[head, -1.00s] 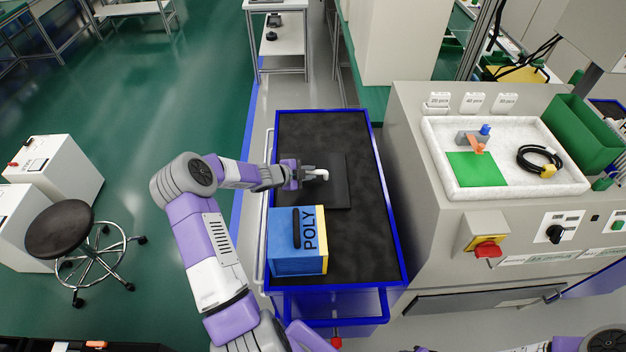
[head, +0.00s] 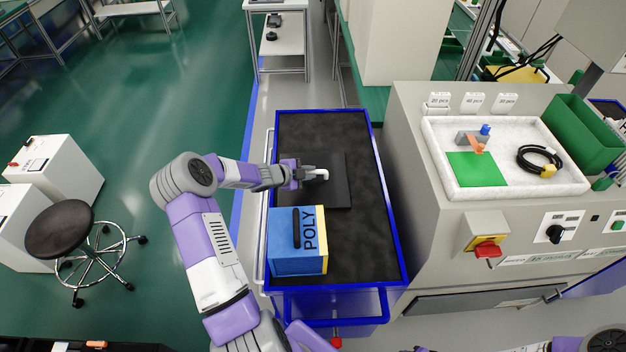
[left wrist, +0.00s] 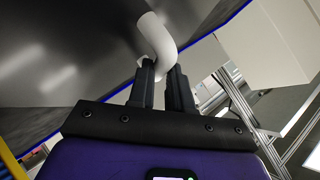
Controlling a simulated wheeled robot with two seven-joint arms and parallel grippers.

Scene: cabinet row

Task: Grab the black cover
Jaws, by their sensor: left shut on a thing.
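The black cover (head: 336,194) is a dark flat square panel on the black top of the blue cart (head: 283,128), with a white curved handle (head: 321,175). My left gripper (head: 303,174) reaches in from the left over the cart, its fingers at the handle. In the left wrist view, the two dark fingers (left wrist: 163,85) are shut on the white handle (left wrist: 157,42), with the dark cover surface (left wrist: 60,50) beside it. I cannot tell whether the cover touches the cart top. My right gripper does not show.
To the right is a grey machine (head: 420,180) with a white tray (head: 440,160) and switches. A round stool (head: 60,228) stands on the left. The cart's far end is clear.

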